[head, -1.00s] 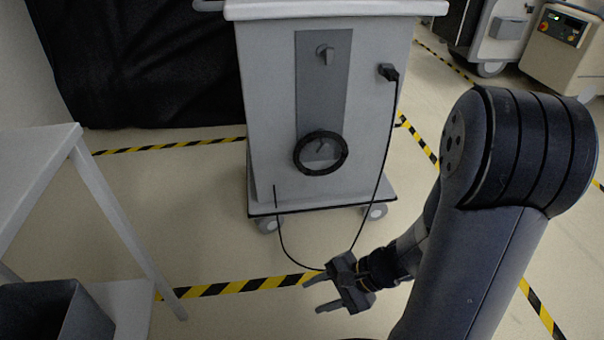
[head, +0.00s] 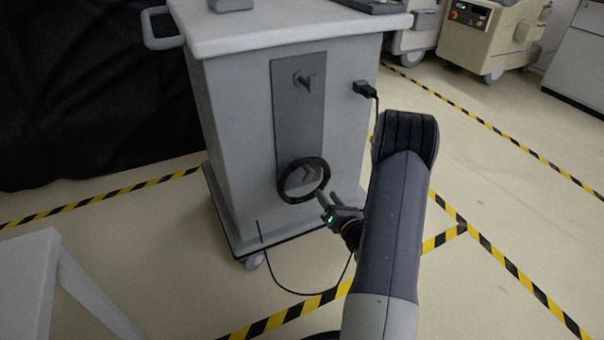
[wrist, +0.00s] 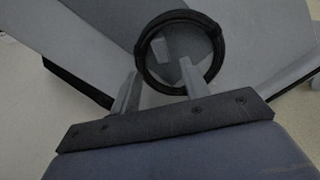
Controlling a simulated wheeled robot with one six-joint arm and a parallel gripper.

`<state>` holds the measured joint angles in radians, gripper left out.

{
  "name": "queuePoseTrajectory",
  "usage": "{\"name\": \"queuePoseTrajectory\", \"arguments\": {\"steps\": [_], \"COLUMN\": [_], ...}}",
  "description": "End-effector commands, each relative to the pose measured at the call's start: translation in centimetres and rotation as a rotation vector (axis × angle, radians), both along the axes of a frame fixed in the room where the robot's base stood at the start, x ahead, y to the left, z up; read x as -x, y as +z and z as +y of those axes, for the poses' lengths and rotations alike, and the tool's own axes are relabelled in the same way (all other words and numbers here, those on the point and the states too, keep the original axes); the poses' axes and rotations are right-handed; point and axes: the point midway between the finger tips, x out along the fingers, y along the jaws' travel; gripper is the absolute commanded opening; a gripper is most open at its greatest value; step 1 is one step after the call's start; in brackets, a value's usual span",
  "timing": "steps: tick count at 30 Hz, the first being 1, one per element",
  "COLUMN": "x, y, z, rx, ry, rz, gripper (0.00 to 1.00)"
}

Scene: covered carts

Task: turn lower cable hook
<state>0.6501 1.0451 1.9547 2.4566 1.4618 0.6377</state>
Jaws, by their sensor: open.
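The lower cable hook (head: 307,174) is a small grey piece low on the cart's dark grey panel, seen inside a black cable coil (head: 284,192) that hangs around it. In the wrist view the hook (wrist: 161,46) shows as a pale block inside the coil (wrist: 221,50). The upper hook (head: 303,79) sits higher on the same panel. My gripper (head: 327,199) is open just right of and below the coil. In the wrist view its two fingers (wrist: 158,88) point at the coil; the right fingertip overlaps the coil's lower part. I cannot tell whether it touches.
The grey cart (head: 232,130) has a white top and a side handle (head: 160,28). A black plug (head: 365,89) with a cord hangs right of the panel. A white table (head: 28,280) stands at lower left. Striped tape (head: 500,262) marks the floor; floor at right is clear.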

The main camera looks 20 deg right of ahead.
Motion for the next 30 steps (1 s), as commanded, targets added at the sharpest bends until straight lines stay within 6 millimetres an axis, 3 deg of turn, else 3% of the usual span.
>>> {"name": "queuePoseTrajectory", "arguments": {"steps": [15,21,30], "x": [-8.7,-10.2,-10.4], "y": [-0.1,0.0,0.0], "z": [0.5,0.5,0.5], "rx": [0.005,0.003,0.003], "ry": [0.006,0.005,0.004], "rz": [-0.002,0.0,0.001], "gripper": [0.44,0.44,0.43]}}
